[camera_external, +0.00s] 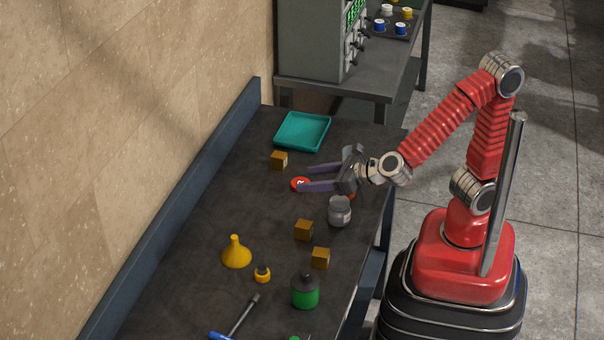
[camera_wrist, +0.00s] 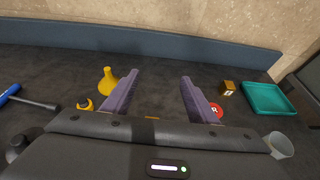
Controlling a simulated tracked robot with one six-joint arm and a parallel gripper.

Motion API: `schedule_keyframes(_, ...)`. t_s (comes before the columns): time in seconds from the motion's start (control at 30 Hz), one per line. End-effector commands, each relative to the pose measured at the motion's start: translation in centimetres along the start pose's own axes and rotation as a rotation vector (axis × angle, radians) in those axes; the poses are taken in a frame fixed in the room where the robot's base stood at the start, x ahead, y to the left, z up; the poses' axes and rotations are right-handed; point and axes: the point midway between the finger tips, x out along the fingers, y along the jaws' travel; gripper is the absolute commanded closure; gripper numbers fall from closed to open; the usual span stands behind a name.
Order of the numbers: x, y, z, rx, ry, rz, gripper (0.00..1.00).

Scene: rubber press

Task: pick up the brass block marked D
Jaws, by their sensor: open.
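Three brass blocks stand on the dark bench. One brass block (camera_external: 279,160) is near the teal tray; in the wrist view it (camera_wrist: 229,89) shows a white label whose letter is too small to read surely. A second block (camera_external: 304,230) and a third block (camera_external: 320,258) stand nearer the camera, with no readable mark. My gripper (camera_external: 305,178) is open and empty, above the bench by a red disc, to the lower right of the block near the tray. In the wrist view, my spread fingers (camera_wrist: 159,78) have that block outside them to the right.
The teal tray (camera_external: 304,132) lies at the far end. The red disc (camera_external: 298,184) and a grey jar (camera_external: 340,212) are near my gripper. A wall edges the left.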

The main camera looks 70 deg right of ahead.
Motion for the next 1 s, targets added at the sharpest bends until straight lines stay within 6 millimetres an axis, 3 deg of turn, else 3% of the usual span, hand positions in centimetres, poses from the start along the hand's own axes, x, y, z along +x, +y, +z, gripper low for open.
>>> schedule_keyframes(0.27, 1.8, -0.1, -4.5, -0.005, 0.005, -0.003, 0.47)
schedule_keyframes(0.7, 5.7, -0.1, -13.9, -0.004, 0.006, -0.002, 0.47)
schedule_keyframes(1.0, 6.6, 0.0, -16.0, 0.004, 0.001, -0.001, 0.47)
